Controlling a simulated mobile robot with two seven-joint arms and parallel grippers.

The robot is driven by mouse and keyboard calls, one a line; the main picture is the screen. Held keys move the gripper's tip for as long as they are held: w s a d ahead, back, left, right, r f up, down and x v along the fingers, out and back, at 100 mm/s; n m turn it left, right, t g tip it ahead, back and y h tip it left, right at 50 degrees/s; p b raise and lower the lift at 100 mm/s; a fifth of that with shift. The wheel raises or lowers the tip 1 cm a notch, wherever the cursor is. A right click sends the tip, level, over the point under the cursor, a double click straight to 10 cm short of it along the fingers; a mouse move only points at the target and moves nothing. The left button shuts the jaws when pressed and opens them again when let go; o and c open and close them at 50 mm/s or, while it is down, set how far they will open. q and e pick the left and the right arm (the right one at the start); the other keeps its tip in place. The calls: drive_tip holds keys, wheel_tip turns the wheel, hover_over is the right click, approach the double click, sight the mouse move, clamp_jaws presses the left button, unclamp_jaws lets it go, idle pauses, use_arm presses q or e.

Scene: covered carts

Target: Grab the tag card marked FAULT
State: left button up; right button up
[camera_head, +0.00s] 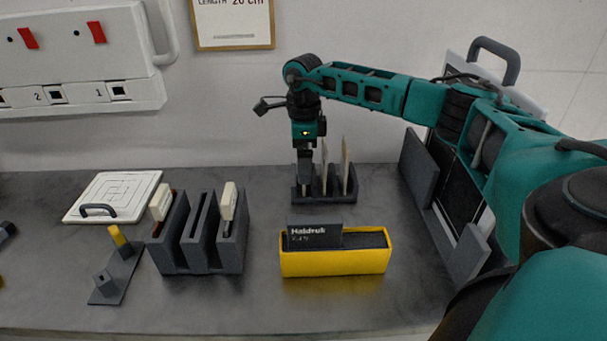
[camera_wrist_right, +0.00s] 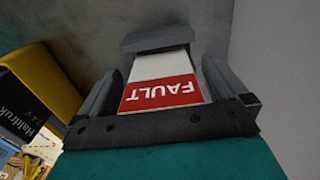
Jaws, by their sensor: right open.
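The tag card marked FAULT (camera_wrist_right: 162,93), white with a red band, stands between the two fingers of my right gripper in the right wrist view. My right gripper (camera_head: 304,172) is open and points down over the left slot of a small dark rack (camera_head: 328,197) at the back. A finger is on each side of the card; I cannot tell whether either touches it. In the head view the gripper mostly hides this card. Two pale cards (camera_head: 324,165) (camera_head: 346,165) stand edge-on in the rack to its right.
A yellow box (camera_head: 335,263) with a dark Haldruk block (camera_head: 314,237) stands in front of the rack. A grey holder (camera_head: 200,262) with pale-handled tools is left of it. A dark panel (camera_head: 419,168) stands on the right. The wall is close behind.

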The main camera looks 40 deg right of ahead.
drive_tip(key=shift+f, duration=0.65)
drive_tip(key=shift+r, duration=0.1)
drive_tip(key=c, duration=1)
